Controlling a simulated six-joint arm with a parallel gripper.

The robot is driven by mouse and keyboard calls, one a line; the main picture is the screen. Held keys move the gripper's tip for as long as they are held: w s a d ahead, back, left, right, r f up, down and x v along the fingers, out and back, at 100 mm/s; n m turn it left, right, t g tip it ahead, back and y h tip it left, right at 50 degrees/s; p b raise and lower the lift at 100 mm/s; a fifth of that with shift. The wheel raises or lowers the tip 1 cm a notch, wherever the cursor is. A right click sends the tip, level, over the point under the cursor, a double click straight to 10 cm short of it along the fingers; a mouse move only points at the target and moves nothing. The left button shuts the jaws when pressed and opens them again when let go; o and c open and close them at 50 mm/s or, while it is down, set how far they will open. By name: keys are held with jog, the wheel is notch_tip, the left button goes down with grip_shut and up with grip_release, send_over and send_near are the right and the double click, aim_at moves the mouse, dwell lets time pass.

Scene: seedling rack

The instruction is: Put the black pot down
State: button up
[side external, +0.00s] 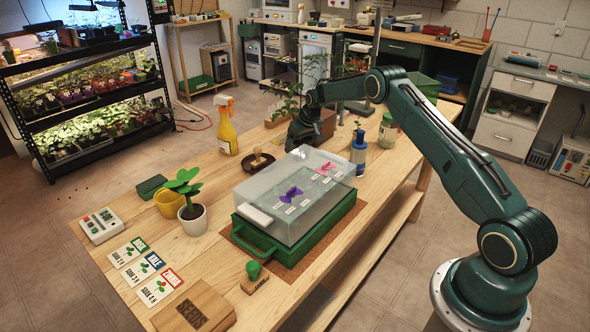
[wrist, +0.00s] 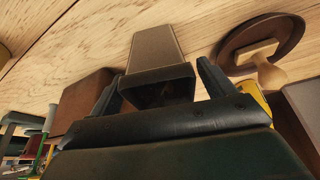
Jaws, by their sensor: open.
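The black pot (wrist: 157,45) shows in the wrist view as a small tapered square pot, its top brownish where light falls on it. Its wide dark rim is toward my gripper and its narrow end is toward the wooden table. My gripper (wrist: 158,76) is open, with one finger on each side of the pot and visible room beside the rim. Whether the pot's base touches the table is hard to tell. In the side view my gripper (side external: 303,136) is low over the table behind the clear-lidded case (side external: 325,170); I cannot make out the pot there.
A brown saucer (side external: 248,168) with a wooden-handled tool is close by, also seen in the wrist view (wrist: 235,62). A brown planter (side external: 328,124) stands behind my gripper. A yellow spray bottle (side external: 226,133) is to the left, a blue bottle (side external: 358,155) to the right.

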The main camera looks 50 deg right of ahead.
jog(key=shift+f, duration=0.15)
jog(key=c, duration=1.2)
jog(key=shift+o, duration=0.2)
jog(key=shift+w, duration=0.1)
jog(key=shift+w+d, duration=0.1)
jog(key=shift+w, duration=0.05)
jog(key=shift+w+d, duration=0.25)
jog(key=shift+w, duration=0.6)
jog(key=shift+w+d, duration=0.2)
jog(key=shift+w, duration=0.6)
jog(key=shift+w, duration=0.15)
jog(key=o, duration=1.1)
